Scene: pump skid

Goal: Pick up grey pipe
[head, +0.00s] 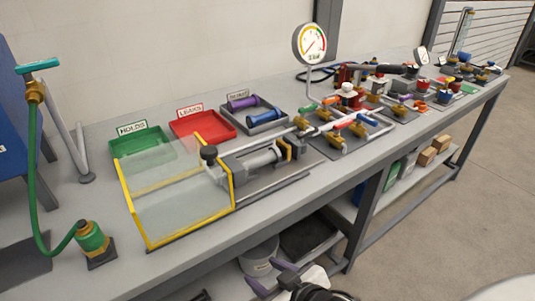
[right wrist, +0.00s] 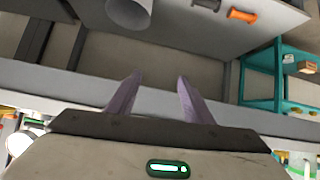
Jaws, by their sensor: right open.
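A grey pipe (head: 262,159) lies along the test fixture on the bench, between a black-knobbed end and a brass-coloured clamp, beside the clear yellow-edged guard (head: 175,200). My right gripper (head: 271,277) is low at the bottom of the head view, in front of the bench edge and apart from the pipe. Its purple fingers are open and empty, and they also show in the right wrist view (right wrist: 160,78). The grey pipe is not clear in the right wrist view. My left gripper is out of view.
Green (head: 143,143) and red (head: 202,126) trays stand behind the fixture, and a grey tray (head: 281,124) holds purple and blue pipes. A gauge (head: 309,43) and valve assemblies stand to the right. A green hose fitting (head: 91,238) is at left. The under-shelf holds a bucket (head: 258,260).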

